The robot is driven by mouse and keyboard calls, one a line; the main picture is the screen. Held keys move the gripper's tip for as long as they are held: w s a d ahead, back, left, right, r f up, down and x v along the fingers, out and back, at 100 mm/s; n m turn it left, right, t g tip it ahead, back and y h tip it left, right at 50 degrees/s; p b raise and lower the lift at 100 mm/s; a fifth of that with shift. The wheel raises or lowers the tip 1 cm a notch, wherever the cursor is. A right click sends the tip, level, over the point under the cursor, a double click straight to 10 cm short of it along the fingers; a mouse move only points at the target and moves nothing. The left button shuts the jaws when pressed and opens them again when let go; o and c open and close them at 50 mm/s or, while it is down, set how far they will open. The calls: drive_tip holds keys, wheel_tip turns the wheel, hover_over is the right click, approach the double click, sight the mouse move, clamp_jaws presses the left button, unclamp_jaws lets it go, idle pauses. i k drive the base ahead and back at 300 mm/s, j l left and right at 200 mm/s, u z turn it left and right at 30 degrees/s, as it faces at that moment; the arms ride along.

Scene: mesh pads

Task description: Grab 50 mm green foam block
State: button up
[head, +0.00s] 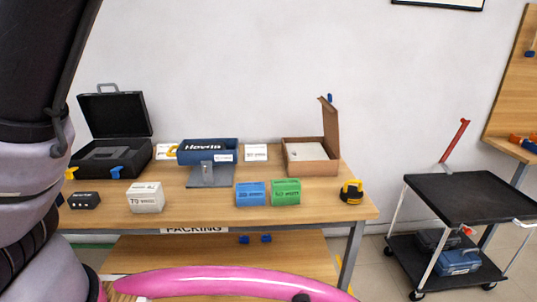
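A green block (286,192) with white print stands on the wooden packing table (215,210), near its front edge and right of the middle. It is upright and its front is unobstructed. A similar blue block (251,194) stands close against its left side. The print on the green block is too small to read surely.
Behind the blocks are an open black case (112,157), a blue bin (206,153), a grey stand (211,175) and an open cardboard box (313,168). A yellow-black item (351,191) sits at the right end. A black cart (465,197) stands right, with open floor between.

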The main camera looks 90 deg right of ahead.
sight(287, 192)
drive_tip(key=k+z, duration=0.1)
drive_tip(key=z, duration=0.3)
drive_tip(key=k+l+z, duration=0.15)
drive_tip(key=z, duration=0.25)
drive_tip(key=k+l+z, duration=0.1)
drive_tip(key=z, duration=2.1)
